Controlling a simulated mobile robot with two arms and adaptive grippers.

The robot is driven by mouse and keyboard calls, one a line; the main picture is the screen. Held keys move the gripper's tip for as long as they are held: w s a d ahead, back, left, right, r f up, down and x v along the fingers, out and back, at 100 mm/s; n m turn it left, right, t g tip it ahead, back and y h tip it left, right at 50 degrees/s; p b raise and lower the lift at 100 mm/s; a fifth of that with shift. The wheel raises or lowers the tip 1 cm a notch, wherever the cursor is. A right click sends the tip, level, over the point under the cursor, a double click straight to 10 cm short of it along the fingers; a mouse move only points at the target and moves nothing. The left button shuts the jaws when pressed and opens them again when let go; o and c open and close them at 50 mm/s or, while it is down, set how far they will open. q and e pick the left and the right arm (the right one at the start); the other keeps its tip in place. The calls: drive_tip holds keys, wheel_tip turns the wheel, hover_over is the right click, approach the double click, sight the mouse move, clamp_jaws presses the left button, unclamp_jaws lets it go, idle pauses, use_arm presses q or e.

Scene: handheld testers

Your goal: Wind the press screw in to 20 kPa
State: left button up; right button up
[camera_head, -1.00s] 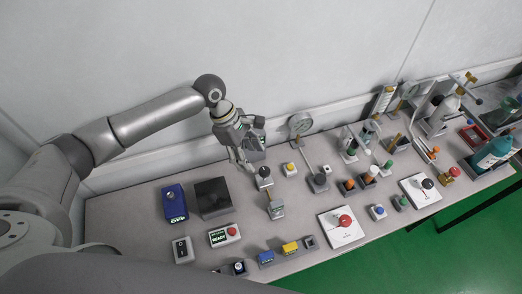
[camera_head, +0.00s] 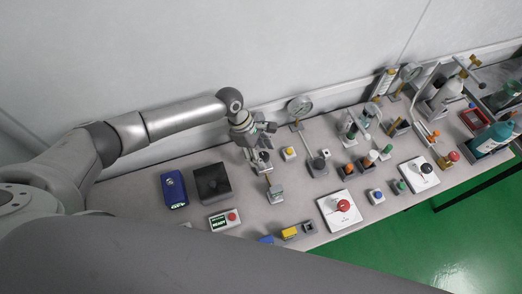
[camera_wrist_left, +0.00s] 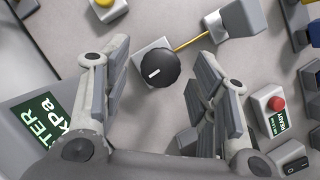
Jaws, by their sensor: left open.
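A black round knob (camera_wrist_left: 157,68) with a white pointer mark sits on a pale square base in the left wrist view; it appears to be the press screw. A thin brass rod (camera_wrist_left: 193,41) runs from its base to a grey upright block (camera_wrist_left: 240,18). My left gripper (camera_wrist_left: 162,56) is open, its two fingers on either side of the knob, with visible gaps. In the head view my left gripper (camera_head: 256,158) is over the knob, partly hiding it. A green kPa meter display (camera_wrist_left: 40,118) is cut off at the left edge; no reading is legible. My right gripper is not in view.
A READY box with a red button (camera_head: 224,220), a blue handheld tester (camera_head: 174,188) and a black square block (camera_head: 212,184) stand nearby. A yellow-button box (camera_head: 289,153) is right of the gripper. Gauges and bottles crowd the table's right side.

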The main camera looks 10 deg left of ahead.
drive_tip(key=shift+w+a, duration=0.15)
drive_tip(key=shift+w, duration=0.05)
use_arm(q)
drive_tip(key=c, duration=1)
drive_tip(key=shift+c, duration=0.2)
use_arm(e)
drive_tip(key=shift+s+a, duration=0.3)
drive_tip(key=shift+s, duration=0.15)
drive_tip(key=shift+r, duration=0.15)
